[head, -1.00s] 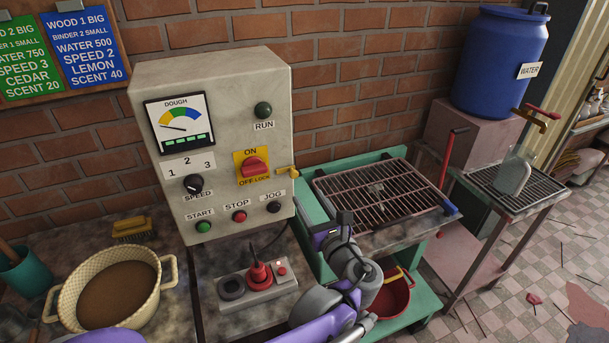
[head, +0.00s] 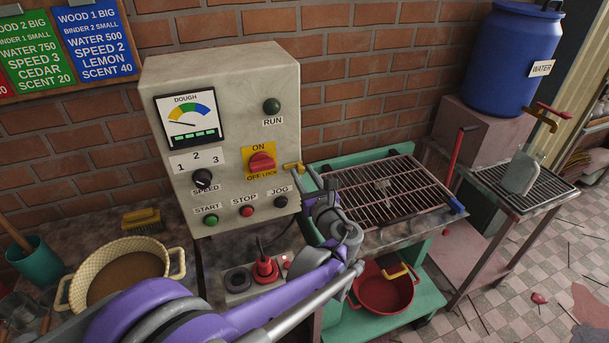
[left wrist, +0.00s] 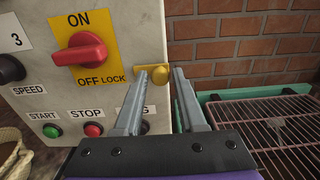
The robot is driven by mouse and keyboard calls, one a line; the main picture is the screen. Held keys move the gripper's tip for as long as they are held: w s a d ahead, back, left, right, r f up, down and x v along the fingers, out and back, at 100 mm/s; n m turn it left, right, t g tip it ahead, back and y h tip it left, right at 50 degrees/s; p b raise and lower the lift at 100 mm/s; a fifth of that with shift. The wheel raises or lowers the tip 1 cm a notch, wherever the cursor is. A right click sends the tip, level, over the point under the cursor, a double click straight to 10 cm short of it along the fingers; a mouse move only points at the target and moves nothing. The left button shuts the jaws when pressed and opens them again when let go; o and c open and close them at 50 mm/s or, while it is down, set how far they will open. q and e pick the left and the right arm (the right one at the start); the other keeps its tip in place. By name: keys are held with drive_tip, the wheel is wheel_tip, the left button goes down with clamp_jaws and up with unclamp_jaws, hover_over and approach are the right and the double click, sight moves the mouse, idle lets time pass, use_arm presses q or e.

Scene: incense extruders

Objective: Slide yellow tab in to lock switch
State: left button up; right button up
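The yellow tab (head: 292,168) sticks out at the right edge of the grey control box (head: 240,80), beside the red switch (head: 262,162) on its yellow ON / OFF LOCK plate. In the left wrist view the tab (left wrist: 158,74) has a rounded knob end, and the switch (left wrist: 80,54) has its handle lying roughly sideways. My left gripper (head: 310,178) is just right of the tab. In the left wrist view its two fingers (left wrist: 162,72) are apart, with the tab beyond and between the tips; contact cannot be told. My right gripper is out of view.
The green-framed rack (head: 385,190) stands right of the box. A red pot (head: 384,294) sits below it. A red plug and socket block (head: 240,281) lies under my left arm. The START button (head: 211,220), STOP button and JOG button are below the switch. A brick wall is behind.

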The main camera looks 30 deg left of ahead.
use_arm(q)
clamp_jaws()
idle(1.1)
